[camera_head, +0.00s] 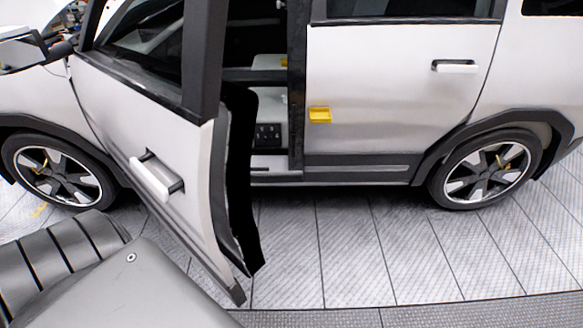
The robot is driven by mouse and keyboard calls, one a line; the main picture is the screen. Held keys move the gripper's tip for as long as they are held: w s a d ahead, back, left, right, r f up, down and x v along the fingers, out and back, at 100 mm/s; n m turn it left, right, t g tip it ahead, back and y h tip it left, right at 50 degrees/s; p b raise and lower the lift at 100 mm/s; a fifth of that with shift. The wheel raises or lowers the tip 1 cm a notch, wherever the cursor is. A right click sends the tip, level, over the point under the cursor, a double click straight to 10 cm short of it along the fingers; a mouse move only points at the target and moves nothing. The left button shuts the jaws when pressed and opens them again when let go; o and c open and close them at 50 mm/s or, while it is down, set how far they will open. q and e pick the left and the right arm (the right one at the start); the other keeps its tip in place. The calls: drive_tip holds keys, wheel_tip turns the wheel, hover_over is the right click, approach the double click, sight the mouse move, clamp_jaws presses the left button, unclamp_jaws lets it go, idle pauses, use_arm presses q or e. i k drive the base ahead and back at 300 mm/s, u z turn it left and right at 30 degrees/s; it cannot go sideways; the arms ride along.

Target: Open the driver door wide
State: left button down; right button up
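The driver door (130,110) of a silver car stands partly open in the head view. It swings out from its front edge at the left, and its rear edge points toward me. Its white handle (150,180) sits on the outer panel with nothing on it. A gap between the door's rear edge and the door pillar shows part of the dark cabin (262,60). Neither of my grippers is in view. A dark grey ribbed part, likely mine, fills the lower left and hides some floor in front of the door.
The closed rear door (390,90) has a white handle (455,66) and a yellow block (320,115) at its front edge. The front wheel (58,172) and rear wheel (487,170) stand on a grey tiled floor (370,250). The floor right of the open door is clear.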

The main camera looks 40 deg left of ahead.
sight(199, 126)
drive_tip(key=z, duration=0.15)
drive_tip(key=i, duration=3)
drive_tip(key=u, duration=3.15)
